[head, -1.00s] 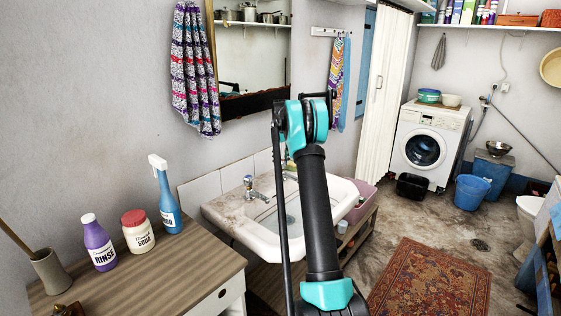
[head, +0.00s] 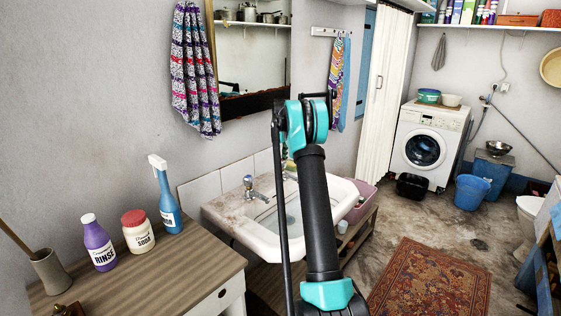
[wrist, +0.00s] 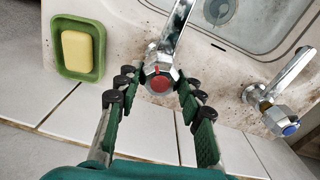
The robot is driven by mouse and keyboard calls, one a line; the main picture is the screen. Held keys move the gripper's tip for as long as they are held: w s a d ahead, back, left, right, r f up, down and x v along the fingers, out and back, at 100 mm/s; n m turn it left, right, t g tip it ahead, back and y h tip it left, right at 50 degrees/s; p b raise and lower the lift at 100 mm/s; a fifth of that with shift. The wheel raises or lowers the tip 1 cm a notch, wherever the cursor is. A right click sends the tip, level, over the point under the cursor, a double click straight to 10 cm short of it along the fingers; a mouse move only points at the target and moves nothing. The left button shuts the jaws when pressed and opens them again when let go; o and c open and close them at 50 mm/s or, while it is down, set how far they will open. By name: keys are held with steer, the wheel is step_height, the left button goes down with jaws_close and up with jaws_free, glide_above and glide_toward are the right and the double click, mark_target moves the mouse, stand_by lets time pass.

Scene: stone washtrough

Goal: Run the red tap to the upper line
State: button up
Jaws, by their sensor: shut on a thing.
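The red tap (wrist: 160,80) has a chrome head with a red cap and a long spout over the basin, in the wrist view. My gripper (wrist: 157,84) has its fingers closed around the sides of this head. In the head view my arm hides the gripper and the red tap. The blue-capped tap (wrist: 278,107) stands to the right, apart from my fingers; it also shows in the head view (head: 249,186). The sink (head: 262,245) is white and stained. Its drain (wrist: 220,10) shows at the top of the wrist view. I cannot make out a water stream or a level line.
A yellow soap bar (wrist: 77,50) lies in a green dish (wrist: 59,72) left of the red tap. A wooden counter (head: 190,278) with bottles stands left of the sink. A patterned rug (head: 430,283) lies on the floor at right.

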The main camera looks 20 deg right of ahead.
steer(key=shift+a, duration=0.15)
steer(key=o, duration=1.2)
steer(key=shift+c, duration=0.2)
step_height(320, 180, up, 12)
steer(key=shift+r, duration=0.1)
